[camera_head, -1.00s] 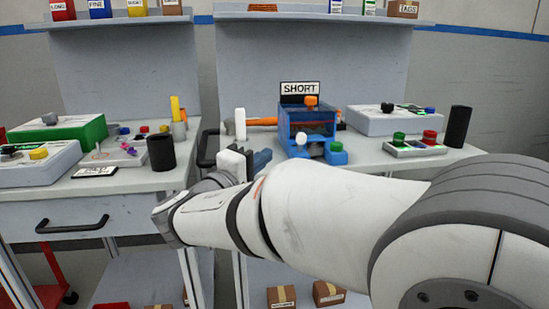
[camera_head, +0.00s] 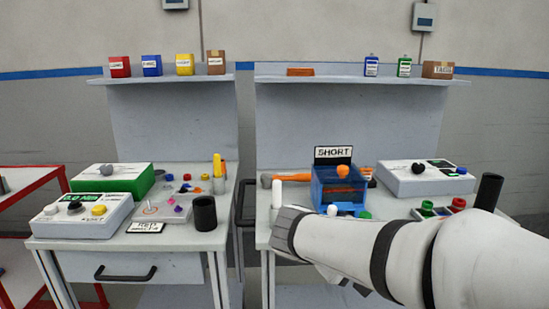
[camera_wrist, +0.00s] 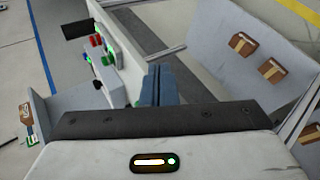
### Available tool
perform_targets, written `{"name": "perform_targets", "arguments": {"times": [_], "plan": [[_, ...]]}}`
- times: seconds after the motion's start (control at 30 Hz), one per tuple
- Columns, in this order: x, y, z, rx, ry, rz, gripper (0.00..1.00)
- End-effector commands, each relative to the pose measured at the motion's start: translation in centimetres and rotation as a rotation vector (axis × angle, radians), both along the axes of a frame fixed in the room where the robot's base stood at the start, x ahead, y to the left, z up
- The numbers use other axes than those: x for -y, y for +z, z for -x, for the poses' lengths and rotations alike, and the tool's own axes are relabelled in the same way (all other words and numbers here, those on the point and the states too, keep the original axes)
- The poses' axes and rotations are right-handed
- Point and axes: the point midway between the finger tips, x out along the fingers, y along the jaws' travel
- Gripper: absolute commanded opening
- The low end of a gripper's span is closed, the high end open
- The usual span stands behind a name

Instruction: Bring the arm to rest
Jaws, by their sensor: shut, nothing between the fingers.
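My arm (camera_head: 370,255) reaches in from the lower right of the head view, in front of the right bench. Its wrist end lies before the blue bin, and the fingers are hidden there. In the wrist view my gripper (camera_wrist: 158,72) shows as two blue fingers pressed together with nothing between them. The fingers appear close to the bench edge in that view. I cannot tell whether they touch anything.
The right bench (camera_head: 262,232) holds a blue bin (camera_head: 322,190) labelled SHORT, a grey box (camera_head: 405,180) and a black cup (camera_head: 489,190). The left bench (camera_head: 205,240) holds a green-sided box (camera_head: 112,182) and a dark cup (camera_head: 204,212). Boxes (camera_wrist: 243,44) lie on a lower shelf.

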Motion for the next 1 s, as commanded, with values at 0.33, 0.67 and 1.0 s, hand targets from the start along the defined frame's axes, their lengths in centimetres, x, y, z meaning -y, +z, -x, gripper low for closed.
{"name": "perform_targets", "arguments": {"times": [0.33, 0.67, 1.0], "plan": [[0.5, 5.3, 8.1, -0.128, -0.190, -0.502, 0.00], [-2.4, 10.1, 11.2, -0.059, -0.305, -0.895, 0.00], [-3.1, 10.5, 11.4, -0.031, -0.322, -0.971, 0.00]]}}
